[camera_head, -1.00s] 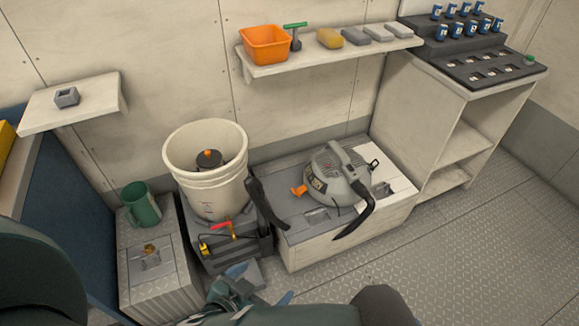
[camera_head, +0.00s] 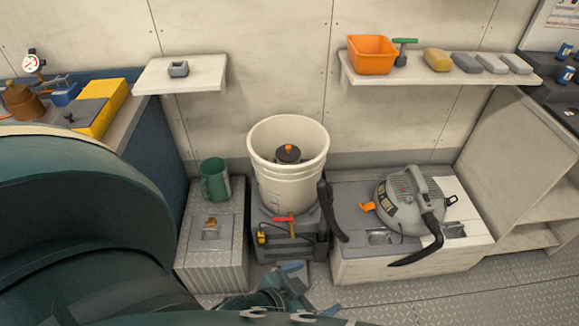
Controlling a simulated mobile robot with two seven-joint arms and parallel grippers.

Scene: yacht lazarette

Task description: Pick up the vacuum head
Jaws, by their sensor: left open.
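The vacuum head (camera_head: 408,202) is a grey dome with a top handle, an orange latch at its left and a black curved part reaching down in front. It sits on the low bench (camera_head: 345,265) at the right. My left gripper (camera_head: 292,314) is at the bottom edge of the view, in front of the bucket and the bench. It is open, apart from the vacuum head, with its lower part cut off by the frame. My right gripper is not in view.
A white bucket (camera_head: 290,188) with a dark, orange-topped part inside stands on a dark grey crate (camera_head: 290,243) left of the vacuum head. A green mug (camera_head: 214,180) stands on a grey box (camera_head: 208,262). A shelf (camera_head: 440,76) hangs above the bench.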

